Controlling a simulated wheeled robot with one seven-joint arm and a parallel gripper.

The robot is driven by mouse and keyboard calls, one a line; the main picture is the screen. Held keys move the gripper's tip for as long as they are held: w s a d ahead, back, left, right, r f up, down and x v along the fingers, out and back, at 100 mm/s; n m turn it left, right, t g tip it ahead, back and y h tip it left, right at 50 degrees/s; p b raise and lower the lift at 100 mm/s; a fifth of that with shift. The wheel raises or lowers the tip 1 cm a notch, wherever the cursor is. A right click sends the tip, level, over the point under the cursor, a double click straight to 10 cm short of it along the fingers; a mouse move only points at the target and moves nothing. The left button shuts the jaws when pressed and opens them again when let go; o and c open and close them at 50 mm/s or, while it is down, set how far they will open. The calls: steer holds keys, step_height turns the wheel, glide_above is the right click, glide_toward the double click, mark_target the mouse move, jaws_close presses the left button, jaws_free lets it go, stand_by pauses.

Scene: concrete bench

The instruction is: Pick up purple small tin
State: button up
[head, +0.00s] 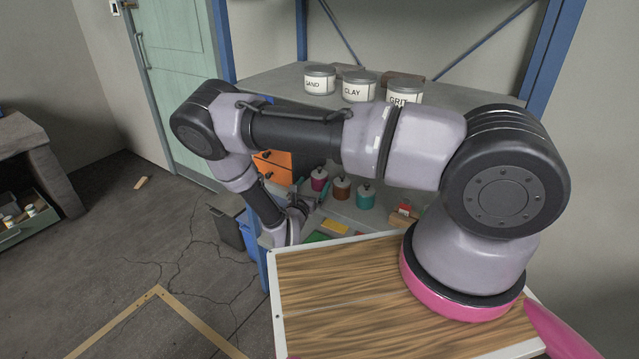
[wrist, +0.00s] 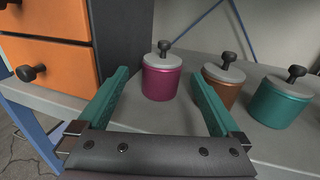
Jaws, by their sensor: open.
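The purple small tin (wrist: 162,82) stands upright on a grey shelf, with a grey lid and a dark knob. In the wrist view it sits ahead of my gripper (wrist: 160,92), between the lines of the two green fingers. The fingers are apart with nothing held between them. In the head view the purple tin (head: 319,180) shows just right of my gripper (head: 308,200), whose fingertips are small and partly hidden there.
A brown tin (wrist: 222,86) and a teal tin (wrist: 283,100) stand to the right on the same shelf (wrist: 180,125). An orange drawer unit (wrist: 50,68) stands close on the left. Labelled cans (head: 358,87) stand on the upper shelf.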

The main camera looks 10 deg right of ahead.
mark_target(317, 181)
steer(key=shift+f+x, duration=0.2)
steer(key=shift+x, duration=2.6)
steer(key=shift+s+d, duration=0.1)
steer(key=shift+s, duration=0.05)
steer(key=c, duration=1.5)
